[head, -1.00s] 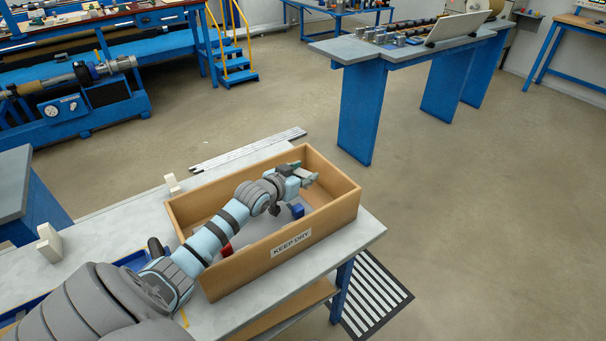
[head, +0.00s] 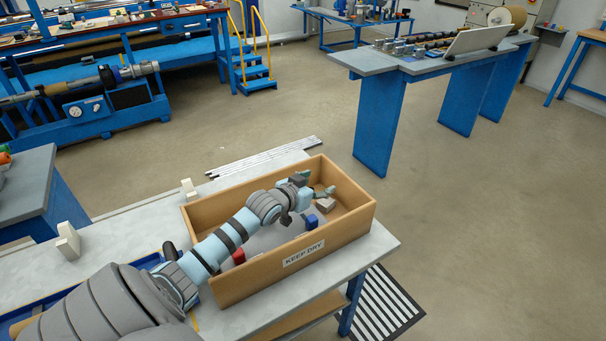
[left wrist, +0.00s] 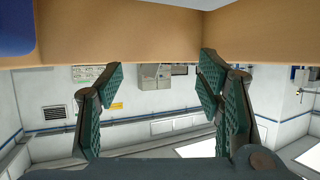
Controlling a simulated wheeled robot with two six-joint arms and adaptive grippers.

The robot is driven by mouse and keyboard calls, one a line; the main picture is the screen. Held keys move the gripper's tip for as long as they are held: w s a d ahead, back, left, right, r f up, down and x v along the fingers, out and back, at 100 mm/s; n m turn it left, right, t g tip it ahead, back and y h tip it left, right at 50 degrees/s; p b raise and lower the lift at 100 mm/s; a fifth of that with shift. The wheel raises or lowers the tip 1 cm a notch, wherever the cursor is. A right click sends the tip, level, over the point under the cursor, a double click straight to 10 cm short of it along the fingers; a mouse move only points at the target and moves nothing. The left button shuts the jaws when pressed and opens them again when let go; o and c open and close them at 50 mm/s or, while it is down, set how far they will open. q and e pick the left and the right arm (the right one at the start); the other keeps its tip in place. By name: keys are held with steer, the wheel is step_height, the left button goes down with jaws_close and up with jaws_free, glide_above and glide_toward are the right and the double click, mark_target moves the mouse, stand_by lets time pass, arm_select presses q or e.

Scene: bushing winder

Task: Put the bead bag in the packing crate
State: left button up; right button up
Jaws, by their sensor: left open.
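The packing crate (head: 334,245) is an open tan box labelled KEEP DRY on the table. My left arm reaches over its near left side. My left gripper (head: 322,192) is open above the crate's right end, with its green finger pads apart. A small beige-grey lump, apparently the bead bag (head: 326,205), lies inside the crate, just below the fingers. In the left wrist view the open gripper (left wrist: 158,85) has nothing between its fingers, and the crate (left wrist: 125,35) shows as tan walls across the top. My right gripper is not in view.
Inside the crate are a blue block (head: 310,222) and a red item (head: 238,257), partly behind my arm. Two small white blocks (head: 68,241) (head: 188,188) stand on the grey table (head: 115,240). A blue tray is partly hidden under my arm.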

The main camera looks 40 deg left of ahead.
arm_select(q)
steer(key=p+v, duration=0.4)
steer(key=v, duration=0.7)
steer(key=shift+w, duration=0.1)
